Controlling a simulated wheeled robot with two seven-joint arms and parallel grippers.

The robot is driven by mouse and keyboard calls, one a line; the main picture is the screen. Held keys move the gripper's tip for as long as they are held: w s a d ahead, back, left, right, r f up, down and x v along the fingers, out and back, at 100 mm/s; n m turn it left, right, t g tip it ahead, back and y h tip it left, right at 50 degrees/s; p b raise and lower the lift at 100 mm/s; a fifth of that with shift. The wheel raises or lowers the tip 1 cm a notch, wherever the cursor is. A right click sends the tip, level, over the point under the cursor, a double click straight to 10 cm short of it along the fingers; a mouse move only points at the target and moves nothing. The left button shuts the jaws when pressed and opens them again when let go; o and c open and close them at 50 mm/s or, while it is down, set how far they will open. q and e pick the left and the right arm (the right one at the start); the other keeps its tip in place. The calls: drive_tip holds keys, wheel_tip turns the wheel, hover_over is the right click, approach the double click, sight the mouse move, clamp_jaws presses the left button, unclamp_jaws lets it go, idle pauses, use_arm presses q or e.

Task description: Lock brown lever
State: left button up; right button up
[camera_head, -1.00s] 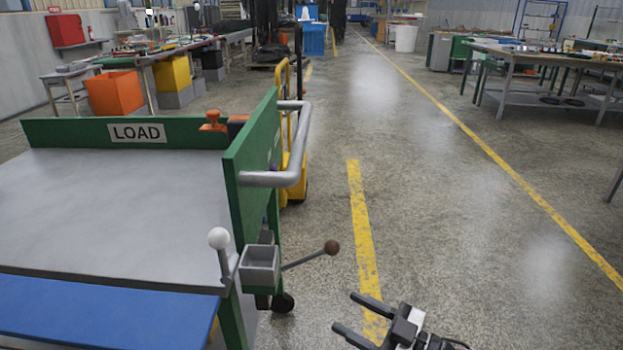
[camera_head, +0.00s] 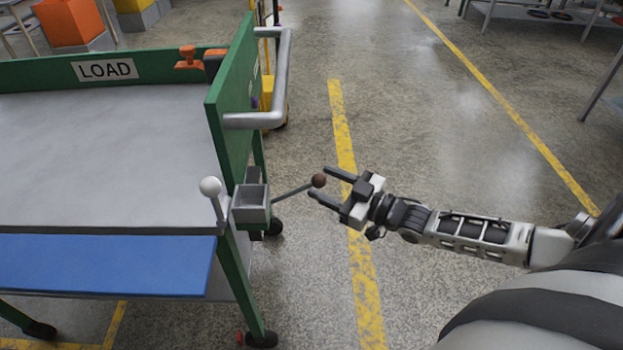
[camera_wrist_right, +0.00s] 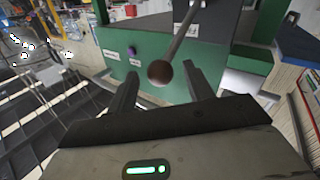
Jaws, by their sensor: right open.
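The brown lever's ball knob (camera_head: 319,180) sits at the end of a grey rod that slants up to the right from the grey box (camera_head: 251,204) on the cart's corner. My right gripper (camera_head: 317,181) is open, with its fingers pointing left around the knob in the head view. In the right wrist view the brown knob (camera_wrist_right: 160,72) shows ahead of and between the two spread fingertips (camera_wrist_right: 160,84). I see no clear contact. My left gripper is not in view.
The green cart (camera_head: 232,85) with its LOAD sign and grey handle (camera_head: 280,85) stands at left. A white-knobbed lever (camera_head: 210,187) rises beside the grey box. A blue panel (camera_head: 105,265) is at the cart's front.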

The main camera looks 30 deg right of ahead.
sight(293, 192)
drive_tip(key=shift+x, duration=2.1)
clamp_jaws()
